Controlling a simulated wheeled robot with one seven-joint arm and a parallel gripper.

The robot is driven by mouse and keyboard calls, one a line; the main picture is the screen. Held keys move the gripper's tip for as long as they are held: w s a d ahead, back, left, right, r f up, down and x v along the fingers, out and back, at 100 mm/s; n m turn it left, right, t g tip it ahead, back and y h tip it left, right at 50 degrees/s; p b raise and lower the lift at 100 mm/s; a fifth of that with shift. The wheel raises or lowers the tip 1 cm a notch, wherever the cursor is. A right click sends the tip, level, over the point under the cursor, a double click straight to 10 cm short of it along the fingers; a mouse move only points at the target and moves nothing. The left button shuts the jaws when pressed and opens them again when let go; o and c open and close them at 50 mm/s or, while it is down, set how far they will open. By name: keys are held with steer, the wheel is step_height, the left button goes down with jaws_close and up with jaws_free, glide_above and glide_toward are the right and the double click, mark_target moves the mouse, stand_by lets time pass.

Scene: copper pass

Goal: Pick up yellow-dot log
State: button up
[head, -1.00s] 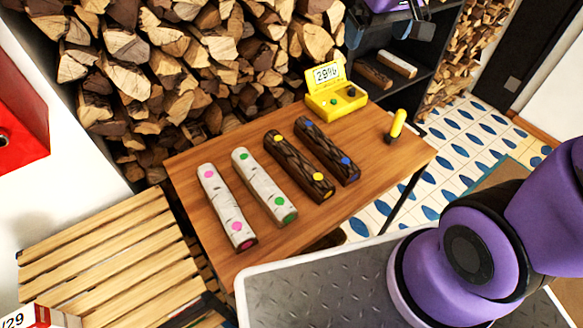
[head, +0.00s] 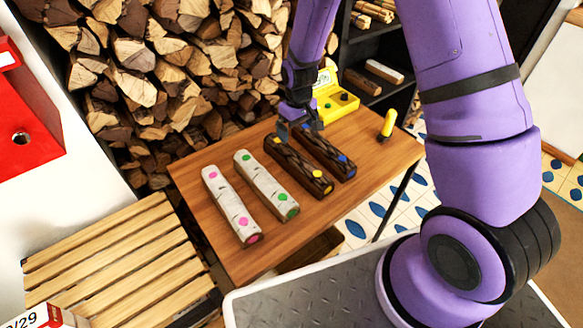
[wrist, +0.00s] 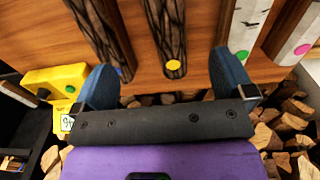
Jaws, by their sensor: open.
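The yellow-dot log (head: 298,167) is dark-barked and lies on the wooden table (head: 225,245), between the blue-dot log and the green-dot log. In the wrist view its yellow-dotted end (wrist: 171,50) shows between my two fingers. My gripper (head: 300,130) is open and empty above the far end of this log; it also shows in the wrist view (wrist: 165,85). The blue-dot log (head: 328,155) is dark too and lies just right of it. I cannot tell the exact height of the fingers above the log.
A white green-dot log (head: 266,187) and a white pink-dot log (head: 230,205) lie to the left. A yellow box (head: 332,100) with a display stands at the back, partly behind my arm. A yellow-handled tool (head: 387,125) is at the right. Stacked firewood (head: 180,70) rises behind.

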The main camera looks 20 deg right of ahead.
mark_target(297, 156)
steer(key=f, duration=0.2)
steer(key=a+f, duration=0.1)
steer(key=shift+s+f, duration=0.2)
steer(key=shift+f, duration=0.2)
step_height(297, 156, down, 5)
steer(key=shift+f, duration=0.15)
steer(key=f, duration=0.4)
steer(key=shift+s+d, duration=0.25)
steer(key=shift+d, duration=0.05)
steer(key=shift+f, duration=0.6)
steer(key=shift+f, duration=0.15)
steer(key=shift+c, duration=0.2)
steer(key=c, duration=1.4)
